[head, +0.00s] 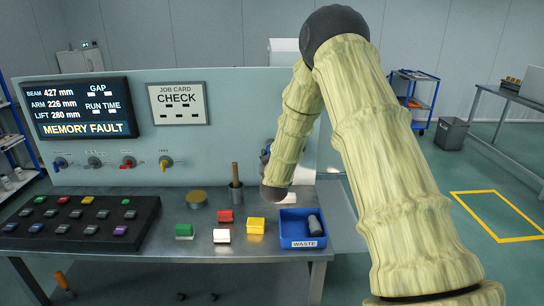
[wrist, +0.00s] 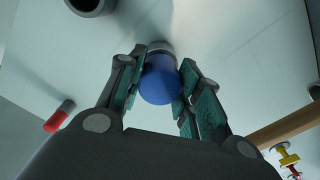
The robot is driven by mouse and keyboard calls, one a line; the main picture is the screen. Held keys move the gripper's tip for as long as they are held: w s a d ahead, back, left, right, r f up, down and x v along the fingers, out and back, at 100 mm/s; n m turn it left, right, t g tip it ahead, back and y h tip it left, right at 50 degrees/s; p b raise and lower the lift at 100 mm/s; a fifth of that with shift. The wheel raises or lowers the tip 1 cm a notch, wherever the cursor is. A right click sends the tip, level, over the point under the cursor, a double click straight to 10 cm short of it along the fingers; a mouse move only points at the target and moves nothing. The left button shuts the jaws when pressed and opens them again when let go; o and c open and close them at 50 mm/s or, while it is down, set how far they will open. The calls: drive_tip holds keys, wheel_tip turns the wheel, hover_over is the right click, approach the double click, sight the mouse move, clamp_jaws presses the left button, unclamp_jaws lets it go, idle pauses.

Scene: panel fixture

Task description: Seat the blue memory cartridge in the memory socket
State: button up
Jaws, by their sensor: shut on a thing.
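The blue memory cartridge (wrist: 160,82) is a rounded blue cylinder between the two fingers of my gripper (wrist: 160,88) in the wrist view. My gripper is shut on it, with the pale panel beyond. A grey rim shows at the cartridge's far end; I cannot tell whether it belongs to the cartridge or to a socket. A dark round ring opening (wrist: 92,4) is on the panel at the top left of the wrist view. In the head view my arm hides most of the gripper (head: 266,152) and the cartridge, close to the panel.
The panel screen (head: 84,108) reads MEMORY FAULT. A blue WASTE bin (head: 303,242) holds a dark grey cylinder (head: 314,225). A wooden handle stands in a dark cup (head: 236,195). Red, green, white and yellow blocks (head: 255,226) lie on the bench. Several valves (head: 166,162) line the panel.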

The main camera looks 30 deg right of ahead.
drive_tip(key=shift+w+d, duration=0.2)
drive_tip(key=shift+w, duration=0.15)
drive_tip(key=o, duration=1.2)
